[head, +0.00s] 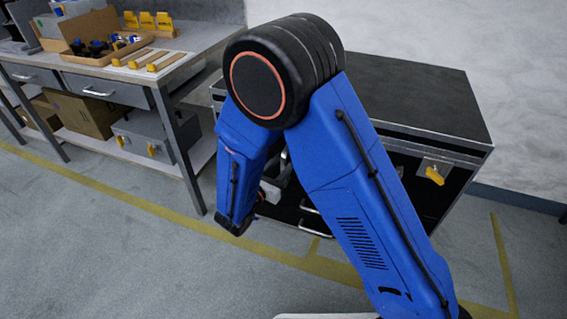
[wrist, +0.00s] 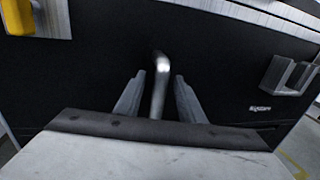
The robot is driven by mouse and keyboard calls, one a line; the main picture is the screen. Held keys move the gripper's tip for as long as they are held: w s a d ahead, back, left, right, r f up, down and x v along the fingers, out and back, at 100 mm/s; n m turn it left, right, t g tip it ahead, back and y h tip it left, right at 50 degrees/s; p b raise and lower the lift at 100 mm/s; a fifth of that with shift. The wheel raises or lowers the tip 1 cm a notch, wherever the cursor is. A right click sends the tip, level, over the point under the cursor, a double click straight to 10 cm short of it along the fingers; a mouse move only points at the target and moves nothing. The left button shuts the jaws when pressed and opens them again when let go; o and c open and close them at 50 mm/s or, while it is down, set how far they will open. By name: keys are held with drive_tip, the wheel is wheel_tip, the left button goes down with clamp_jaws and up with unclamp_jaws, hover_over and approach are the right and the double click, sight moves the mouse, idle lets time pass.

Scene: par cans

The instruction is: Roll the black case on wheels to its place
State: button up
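The black case (head: 418,92) stands against the wall behind my blue arm, which hides much of its front. It has a black top and metal edges. Its wheels are not clear to see. In the wrist view the case's dark front (wrist: 85,70) fills most of the picture. A metal handle bar (wrist: 160,85) sticks out from it toward the camera. My gripper (wrist: 159,78) has one finger on each side of this bar, with a gap visible on both sides. The gripper is open around the bar, not closed on it. In the head view it is mostly hidden by my arm.
A workbench (head: 190,45) with trays, drawers and boxes stands to the left, close to the case. Yellow floor lines (head: 503,262) run in front of and beside the case. The grey floor (head: 90,250) at the front left is clear. A pale wall is behind.

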drive_tip(key=shift+w+d, duration=0.1)
drive_tip(key=shift+w, duration=0.05)
clamp_jaws()
drive_tip(key=shift+w+a, duration=0.25)
drive_tip(key=shift+a, duration=0.45)
unclamp_jaws()
drive_tip(key=v, duration=1.7)
drive_tip(key=shift+s, duration=0.2)
drive_tip(key=shift+a+f, duration=0.1)
